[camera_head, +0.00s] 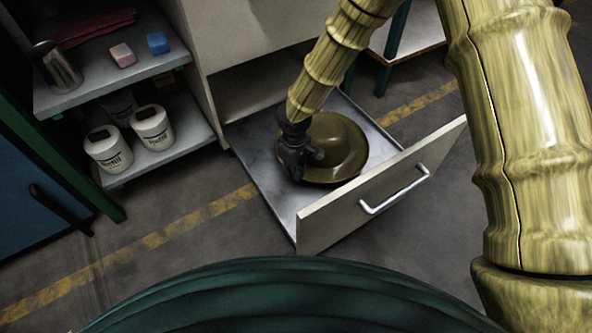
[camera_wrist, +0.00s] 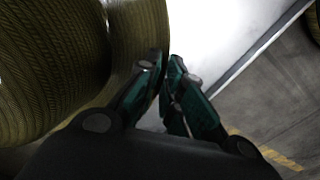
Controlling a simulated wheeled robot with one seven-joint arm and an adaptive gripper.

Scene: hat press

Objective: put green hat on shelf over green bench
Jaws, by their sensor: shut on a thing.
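The green hat (camera_head: 340,143), a glossy olive hat with a round brim, lies in an open drawer (camera_head: 258,147) in the head view. My gripper (camera_head: 298,165) is at the left edge of the hat, pointing down. In the wrist view the hat (camera_wrist: 60,60) fills the upper left, and the fingers of my gripper (camera_wrist: 167,85) are shut on its brim. The brim passes between the fingertips. The hat appears to be still on or very near the drawer floor. The green bench and the shelf over it cannot be made out for certain.
The drawer front (camera_head: 380,190) with its handle stands toward me. At the left, a shelf unit holds a metal cup (camera_head: 57,67), a pink block (camera_head: 122,55), a blue block (camera_head: 158,43) and white tubs (camera_head: 152,127). The floor in front of the drawer is clear.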

